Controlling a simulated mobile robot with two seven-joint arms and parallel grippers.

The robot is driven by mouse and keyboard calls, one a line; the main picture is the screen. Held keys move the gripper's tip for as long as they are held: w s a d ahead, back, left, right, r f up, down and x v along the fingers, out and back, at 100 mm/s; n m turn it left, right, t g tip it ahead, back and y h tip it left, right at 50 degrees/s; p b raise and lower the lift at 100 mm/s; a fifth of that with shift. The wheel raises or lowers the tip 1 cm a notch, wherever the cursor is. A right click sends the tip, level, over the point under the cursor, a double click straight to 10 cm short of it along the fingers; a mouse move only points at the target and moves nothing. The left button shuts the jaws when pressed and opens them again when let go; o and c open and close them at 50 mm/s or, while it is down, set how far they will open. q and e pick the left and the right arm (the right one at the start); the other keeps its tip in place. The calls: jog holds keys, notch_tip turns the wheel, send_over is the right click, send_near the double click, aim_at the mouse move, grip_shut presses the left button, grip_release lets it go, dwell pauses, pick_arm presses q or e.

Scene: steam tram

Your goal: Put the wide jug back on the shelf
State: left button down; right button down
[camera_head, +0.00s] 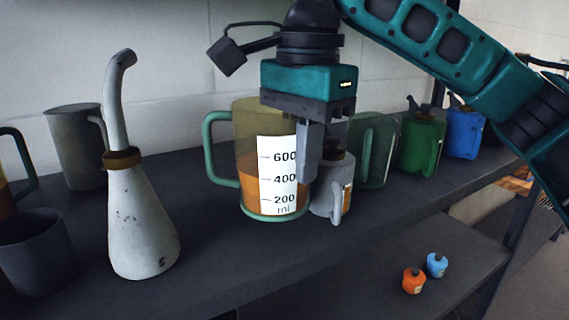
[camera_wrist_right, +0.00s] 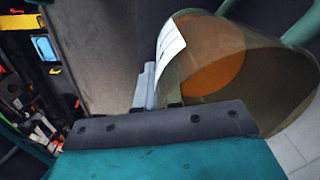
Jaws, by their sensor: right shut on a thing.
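The wide jug (camera_head: 247,140) is see-through and yellowish, with a green handle on its left, a white scale label and orange liquid low inside. It looks upright over the dark shelf (camera_head: 215,270); I cannot tell whether its base touches. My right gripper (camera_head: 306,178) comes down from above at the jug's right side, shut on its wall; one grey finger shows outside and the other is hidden. In the right wrist view the jug (camera_wrist_right: 215,75) lies close against the fingers (camera_wrist_right: 158,95). My left gripper is not in view.
A small grey can (camera_head: 328,197) stands close at the jug's right, partly hidden by the finger. Beyond are a clear green-tinted jug (camera_head: 373,150), a green can (camera_head: 421,145) and a blue can (camera_head: 464,132). A white long-necked oil can (camera_head: 143,230) stands left. The front shelf strip is clear.

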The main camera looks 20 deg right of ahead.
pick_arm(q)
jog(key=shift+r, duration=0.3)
pick_arm(e)
jog(key=w, duration=0.3)
jog(key=shift+a+r, duration=0.1)
jog(key=shift+a, duration=0.25)
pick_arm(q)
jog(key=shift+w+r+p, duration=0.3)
pick_arm(e)
jog(key=shift+w+a, duration=0.1)
jog(key=shift+w, duration=0.65)
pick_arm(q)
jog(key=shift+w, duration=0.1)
pick_arm(e)
notch_tip(320, 180, down, 4)
jog(key=shift+r, duration=0.2)
jog(key=shift+f, duration=0.15)
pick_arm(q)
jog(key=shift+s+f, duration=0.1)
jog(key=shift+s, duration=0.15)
pick_arm(e)
jog(key=c, duration=1.3)
grip_release()
